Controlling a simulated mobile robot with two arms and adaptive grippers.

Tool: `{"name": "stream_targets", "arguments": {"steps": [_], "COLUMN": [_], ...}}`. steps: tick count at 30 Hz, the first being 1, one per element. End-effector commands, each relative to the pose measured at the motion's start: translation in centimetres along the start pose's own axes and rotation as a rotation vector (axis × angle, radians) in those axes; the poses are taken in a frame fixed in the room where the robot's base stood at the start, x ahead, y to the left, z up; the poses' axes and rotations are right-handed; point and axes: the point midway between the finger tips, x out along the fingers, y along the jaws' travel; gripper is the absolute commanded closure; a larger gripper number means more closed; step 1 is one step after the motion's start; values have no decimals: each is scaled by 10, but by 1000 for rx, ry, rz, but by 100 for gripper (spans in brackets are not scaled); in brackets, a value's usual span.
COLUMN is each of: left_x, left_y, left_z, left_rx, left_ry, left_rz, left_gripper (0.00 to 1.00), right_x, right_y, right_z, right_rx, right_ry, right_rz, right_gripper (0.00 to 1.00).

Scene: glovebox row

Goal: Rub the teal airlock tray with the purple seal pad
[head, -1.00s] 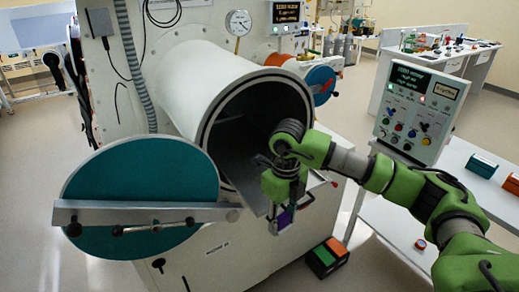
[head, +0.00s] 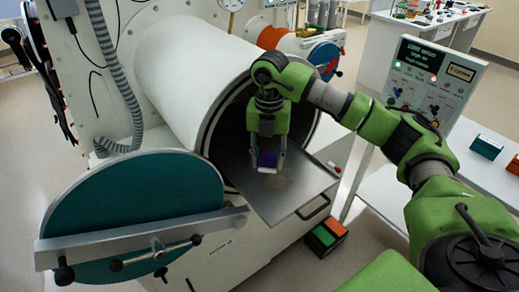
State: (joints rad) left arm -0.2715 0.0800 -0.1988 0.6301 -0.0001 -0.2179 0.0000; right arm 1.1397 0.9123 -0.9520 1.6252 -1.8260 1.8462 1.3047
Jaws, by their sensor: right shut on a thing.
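The purple seal pad (head: 267,160) is between the fingers of my right gripper (head: 268,166), which is shut on it. The gripper points down over the airlock tray (head: 315,184), a flat grey metal plate sticking out of the round airlock mouth. The airlock's open round door (head: 135,205) is teal. A pale brownish smudge (head: 275,182) shows on the tray just in front of the pad. I cannot tell whether the pad touches the tray. My left gripper is not in view.
The teal door with its grey bar (head: 140,240) stands open at the left. A control panel (head: 433,85) and a white bench (head: 485,165) with a teal box (head: 487,147) are at the right. Green and orange pedals (head: 325,236) lie on the floor below the tray.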

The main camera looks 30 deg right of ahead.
Motion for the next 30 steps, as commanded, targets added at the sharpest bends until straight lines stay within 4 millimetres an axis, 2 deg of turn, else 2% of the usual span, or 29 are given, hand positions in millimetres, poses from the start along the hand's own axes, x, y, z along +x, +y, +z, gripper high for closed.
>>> {"name": "stream_targets", "arguments": {"steps": [4,9,12,16,23,26,30], "left_x": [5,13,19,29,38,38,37], "left_y": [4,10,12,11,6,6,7], "left_z": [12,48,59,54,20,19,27], "left_rx": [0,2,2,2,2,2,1], "left_ry": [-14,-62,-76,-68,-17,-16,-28], "left_rz": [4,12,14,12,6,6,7], "left_gripper": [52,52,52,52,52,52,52], "right_x": [8,23,34,48,60,60,59], "right_y": [0,-1,-1,0,0,0,0], "right_z": [0,0,0,0,0,0,0], "right_rx": [0,-1,-1,-1,-1,-1,-1], "right_ry": [0,1,1,1,0,0,0], "right_rz": [-1,-2,-2,-1,-1,-1,-1], "right_gripper": [82,82,82,82,82,82,82]}}
